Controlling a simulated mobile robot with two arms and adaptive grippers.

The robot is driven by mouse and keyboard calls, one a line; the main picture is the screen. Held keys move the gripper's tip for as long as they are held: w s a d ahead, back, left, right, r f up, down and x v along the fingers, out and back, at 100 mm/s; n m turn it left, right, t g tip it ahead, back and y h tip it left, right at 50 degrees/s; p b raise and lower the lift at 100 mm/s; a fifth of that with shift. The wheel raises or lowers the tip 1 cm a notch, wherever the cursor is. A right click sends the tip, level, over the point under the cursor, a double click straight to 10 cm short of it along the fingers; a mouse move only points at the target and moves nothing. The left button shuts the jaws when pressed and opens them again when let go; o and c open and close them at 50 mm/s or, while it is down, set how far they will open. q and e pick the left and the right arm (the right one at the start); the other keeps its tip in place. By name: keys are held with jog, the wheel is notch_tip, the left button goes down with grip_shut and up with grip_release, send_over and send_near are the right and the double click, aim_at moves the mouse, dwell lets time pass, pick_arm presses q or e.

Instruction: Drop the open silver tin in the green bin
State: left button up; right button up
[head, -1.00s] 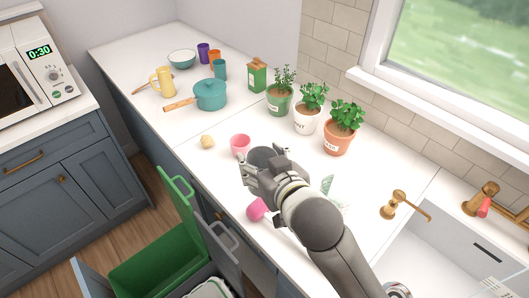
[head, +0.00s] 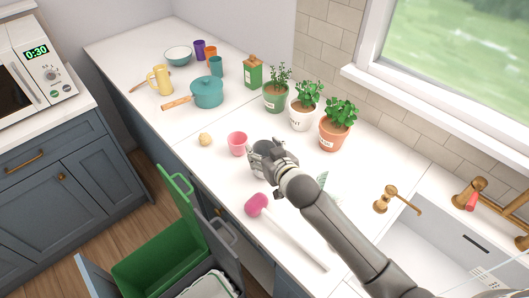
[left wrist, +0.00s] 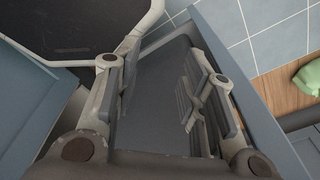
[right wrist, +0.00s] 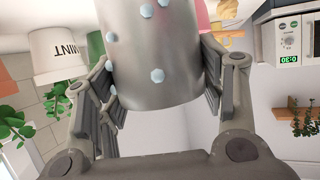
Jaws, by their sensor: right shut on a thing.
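My right gripper (right wrist: 160,100) is shut on the silver tin (right wrist: 160,55), which has pale droplet-like spots on its side. In the head view, my right gripper (head: 268,158) is over the counter beside the pink cup; the tin is mostly hidden behind it. The green bin (head: 150,262) stands in the pulled-out cabinet at the lower left, below counter level, with its green lid (head: 176,190) raised. My left gripper (left wrist: 160,95) shows in the left wrist view, fingers apart, over a grey surface, with nothing seen between them.
A grey bin (head: 222,240) stands right of the green one. The sink is at right.

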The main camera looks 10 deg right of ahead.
jog(key=shift+f, duration=0.7)
jog(key=shift+f, duration=0.15)
jog(key=o, duration=1)
